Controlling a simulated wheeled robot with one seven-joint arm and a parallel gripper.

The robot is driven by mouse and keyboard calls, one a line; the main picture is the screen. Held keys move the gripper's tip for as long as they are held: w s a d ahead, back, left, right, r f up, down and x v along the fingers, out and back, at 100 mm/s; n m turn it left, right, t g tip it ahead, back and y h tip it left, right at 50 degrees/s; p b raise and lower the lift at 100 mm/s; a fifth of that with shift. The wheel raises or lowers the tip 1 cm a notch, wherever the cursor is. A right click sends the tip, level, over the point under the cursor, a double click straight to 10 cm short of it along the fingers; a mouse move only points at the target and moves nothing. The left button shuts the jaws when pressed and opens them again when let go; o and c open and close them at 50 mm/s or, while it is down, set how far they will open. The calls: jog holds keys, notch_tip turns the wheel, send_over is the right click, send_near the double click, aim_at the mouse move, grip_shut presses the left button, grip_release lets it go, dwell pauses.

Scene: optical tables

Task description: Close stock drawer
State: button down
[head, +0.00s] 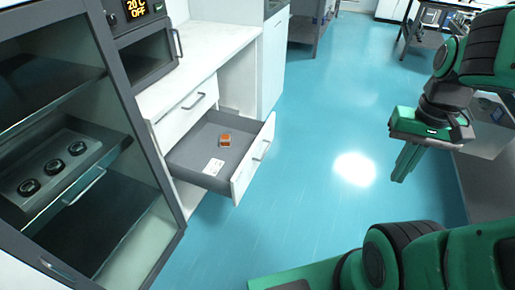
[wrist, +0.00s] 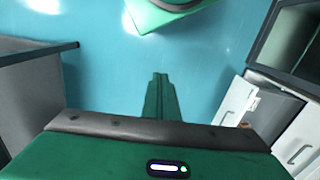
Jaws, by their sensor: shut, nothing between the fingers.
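The stock drawer (head: 190,145) is pulled out from the white cabinet in the head view, below a closed upper drawer. It has a grey inside, a white front (head: 248,172) and a bar handle (head: 262,149). A small orange and tan item (head: 225,140) and a white label lie in it. The drawer also shows at the right of the wrist view (wrist: 236,100). My gripper (head: 401,176) is shut and empty, pointing down over the floor, well to the right of the drawer and apart from it. Its fingers show in the wrist view (wrist: 160,80).
A glass-fronted cabinet (head: 165,215) with dark shelves stands at the left. An oven-like device (head: 150,58) sits on the white counter (head: 205,55). A grey table (head: 487,180) is at the right, close to my arm. The blue floor (head: 320,130) between is clear.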

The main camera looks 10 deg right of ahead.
jog(key=shift+a, duration=0.1)
jog(key=w+f+t+h, duration=0.15)
jog(key=w+f, duration=0.35)
jog(key=w, duration=0.7)
jog(key=t+y, duration=0.3)
jog(key=t, duration=0.3)
send_near(254, 154)
notch_tip(254, 154, down, 2)
jog(key=d, duration=0.3)
jog(key=shift+w+a+f+n, duration=0.15)
jog(key=shift+w+a+f, duration=0.1)
jog(key=shift+w+a, duration=0.3)
jog(key=shift+w+a+f+n, duration=0.2)
jog(key=shift+w+a, duration=0.15)
jog(key=shift+a, duration=0.35)
jog(key=shift+w+a, duration=0.35)
jog(key=shift+a, duration=0.1)
